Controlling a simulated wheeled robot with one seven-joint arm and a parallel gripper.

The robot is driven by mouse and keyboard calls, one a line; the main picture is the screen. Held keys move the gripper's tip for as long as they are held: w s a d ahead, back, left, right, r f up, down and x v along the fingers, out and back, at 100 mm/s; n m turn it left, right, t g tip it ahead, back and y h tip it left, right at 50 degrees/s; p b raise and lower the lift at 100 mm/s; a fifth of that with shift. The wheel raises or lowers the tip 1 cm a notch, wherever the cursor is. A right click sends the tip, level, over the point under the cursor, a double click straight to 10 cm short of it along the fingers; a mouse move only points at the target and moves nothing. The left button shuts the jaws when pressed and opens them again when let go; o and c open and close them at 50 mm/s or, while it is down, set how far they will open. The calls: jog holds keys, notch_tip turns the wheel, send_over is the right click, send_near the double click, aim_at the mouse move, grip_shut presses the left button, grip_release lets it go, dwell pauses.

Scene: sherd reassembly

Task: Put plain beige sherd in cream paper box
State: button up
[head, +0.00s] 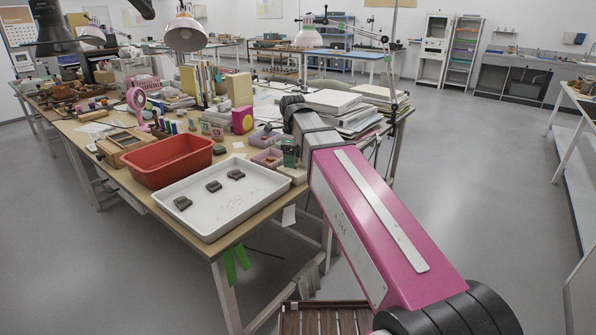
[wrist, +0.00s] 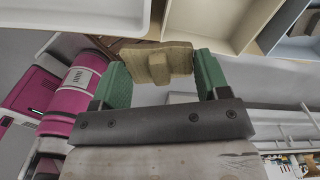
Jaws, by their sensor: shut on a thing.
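The plain beige sherd (wrist: 158,63) is between the green fingers of my gripper (wrist: 160,66) in the wrist view. My gripper is shut on it. The cream paper box (wrist: 212,22) shows at the top of the wrist view, just beyond the sherd, and what shows of its inside looks empty. In the head view my gripper (head: 290,154) is over the table's right front corner, near the small boxes and the white tray. The sherd cannot be made out there.
A white tray (head: 258,201) with three dark sherds (head: 213,186) lies at the table's front edge. A red tub (head: 170,160) stands behind it. Lilac boxes (head: 266,137) are close to my gripper. Stacked papers (head: 333,101) are behind my arm.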

jog(key=w+f, duration=0.1)
jog(key=w, duration=0.1)
jog(key=w+d+f, duration=0.1)
jog(key=w+f, duration=0.1)
jog(key=w, duration=0.1)
jog(key=w+f, duration=0.1)
jog(key=w, duration=0.1)
jog(key=shift+w+d+f, duration=0.15)
jog(key=shift+d+f, duration=0.1)
jog(key=shift+f, duration=2)
jog(key=shift+f, duration=0.1)
jog(key=o, duration=0.6)
jog(key=shift+o, duration=0.2)
notch_tip(320, 180, up, 12)
